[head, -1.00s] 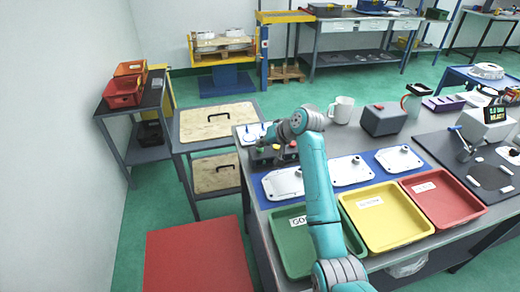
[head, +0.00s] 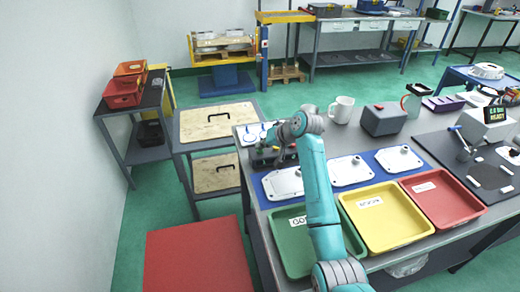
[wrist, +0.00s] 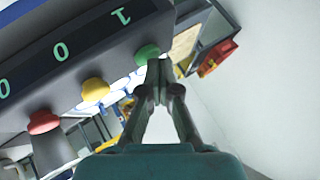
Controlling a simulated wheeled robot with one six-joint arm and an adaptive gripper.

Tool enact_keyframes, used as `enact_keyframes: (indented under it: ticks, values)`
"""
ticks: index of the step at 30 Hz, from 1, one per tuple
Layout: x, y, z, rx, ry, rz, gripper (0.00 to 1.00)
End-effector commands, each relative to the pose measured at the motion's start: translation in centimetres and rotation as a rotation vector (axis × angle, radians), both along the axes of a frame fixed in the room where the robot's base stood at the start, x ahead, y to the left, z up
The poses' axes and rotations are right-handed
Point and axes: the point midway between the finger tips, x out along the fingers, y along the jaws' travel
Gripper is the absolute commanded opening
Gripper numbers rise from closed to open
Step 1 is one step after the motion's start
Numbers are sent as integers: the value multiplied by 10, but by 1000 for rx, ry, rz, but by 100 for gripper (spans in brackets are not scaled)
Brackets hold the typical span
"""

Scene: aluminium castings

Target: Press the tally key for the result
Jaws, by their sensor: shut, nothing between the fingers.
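The tally box (head: 264,160) is a dark box at the left end of the bench, partly hidden behind my arm. In the wrist view its face (wrist: 66,62) shows a lit 1 beside the green key (wrist: 147,53) and a 0 beside each of the yellow key (wrist: 95,90) and red key (wrist: 43,122). My gripper (wrist: 157,72) is shut and empty. Its fingertips are at the green key, overlapping its edge in the wrist view; I cannot tell whether they touch it.
White castings, one of them here (head: 350,171), lie on a blue mat. Green (head: 287,262), yellow (head: 370,243) and red (head: 470,214) bins stand along the bench front. A grey box (head: 384,121) and white mug (head: 341,109) stand behind.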

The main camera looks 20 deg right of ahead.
Motion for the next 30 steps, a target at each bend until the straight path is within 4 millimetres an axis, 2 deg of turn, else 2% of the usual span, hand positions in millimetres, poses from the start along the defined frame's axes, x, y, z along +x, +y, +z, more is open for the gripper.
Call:
enact_keyframes:
  ticks: [10,21,30]
  values:
    - [0,0,1,0,1,1,0]
    - [0,0,17,0,1,1,0]
    - [0,0,18,0,1,1,0]
